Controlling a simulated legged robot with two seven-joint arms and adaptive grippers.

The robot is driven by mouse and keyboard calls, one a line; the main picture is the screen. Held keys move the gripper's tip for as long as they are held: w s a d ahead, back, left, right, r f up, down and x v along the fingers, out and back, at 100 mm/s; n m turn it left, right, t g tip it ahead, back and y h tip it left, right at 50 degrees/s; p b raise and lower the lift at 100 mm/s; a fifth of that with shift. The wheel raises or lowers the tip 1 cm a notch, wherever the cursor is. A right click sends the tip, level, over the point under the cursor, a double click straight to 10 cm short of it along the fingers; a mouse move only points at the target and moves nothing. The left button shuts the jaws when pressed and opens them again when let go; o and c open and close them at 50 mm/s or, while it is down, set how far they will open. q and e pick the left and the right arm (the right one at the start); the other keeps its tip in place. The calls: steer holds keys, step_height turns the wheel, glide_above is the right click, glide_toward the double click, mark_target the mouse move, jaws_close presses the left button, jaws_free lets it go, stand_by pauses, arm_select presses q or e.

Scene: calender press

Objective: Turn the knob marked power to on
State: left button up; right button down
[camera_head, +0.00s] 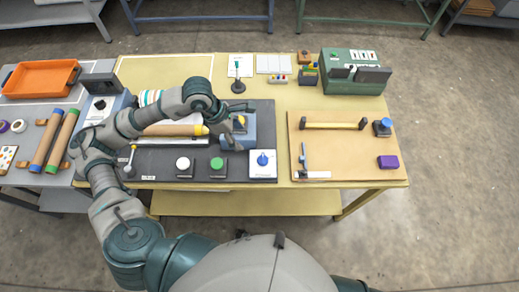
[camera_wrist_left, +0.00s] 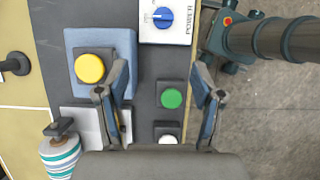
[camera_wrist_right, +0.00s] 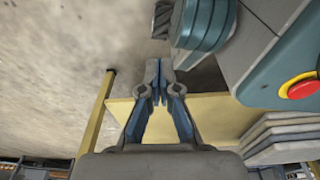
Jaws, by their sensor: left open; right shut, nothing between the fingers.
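The power knob (camera_head: 262,160) is a blue knob on a white square plate at the front right of the dark press base. In the left wrist view the knob (camera_wrist_left: 162,17) shows at the top edge, beside the word POWER; its on and off marks are too small to read. My left gripper (camera_wrist_left: 158,82) is open and empty. It hovers over the dark base, short of the knob, between the yellow button's box and the green button. My right gripper (camera_wrist_right: 158,85) is shut and empty, away from the knob, with floor and a yellow table surface behind it.
A green button (camera_head: 217,164) and a white button (camera_head: 182,163) sit left of the knob. A yellow button (camera_wrist_left: 89,68) stands on a blue-grey box behind it. A wooden board (camera_head: 345,150) with a bar and a purple block lies to the right.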

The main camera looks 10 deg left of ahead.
arm_select(q)
steer(key=d+f, duration=0.3)
glide_toward(262, 158)
steer(key=d+f, duration=0.1)
steer(key=d, duration=0.1)
steer(key=x, duration=0.2)
steer(key=a+x, duration=0.1)
steer(key=x, duration=0.2)
steer(key=shift+w+f, duration=0.1)
steer(key=shift+f, duration=0.25)
step_height(262, 158, down, 2)
steer(key=shift+w+a+f, duration=0.1)
steer(key=shift+w+f, duration=0.1)
steer(key=shift+f, duration=0.15)
steer(key=shift+d, duration=0.85)
steer(key=c, duration=0.9)
steer(key=shift+a, duration=0.1)
steer(key=shift+c, duration=1.2)
steer(key=shift+a, duration=0.25)
arm_select(e)
steer(key=shift+s+d+f, duration=0.2)
steer(key=shift+s+d, duration=0.1)
steer(key=shift+s, duration=0.3)
steer(key=shift+s+d+f, duration=0.2)
steer(key=shift+s+d, duration=0.05)
steer(key=shift+s, duration=0.35)
steer(key=shift+s+d+f, duration=0.2)
steer(key=shift+s+d, duration=0.1)
steer(key=shift+s, duration=0.3)
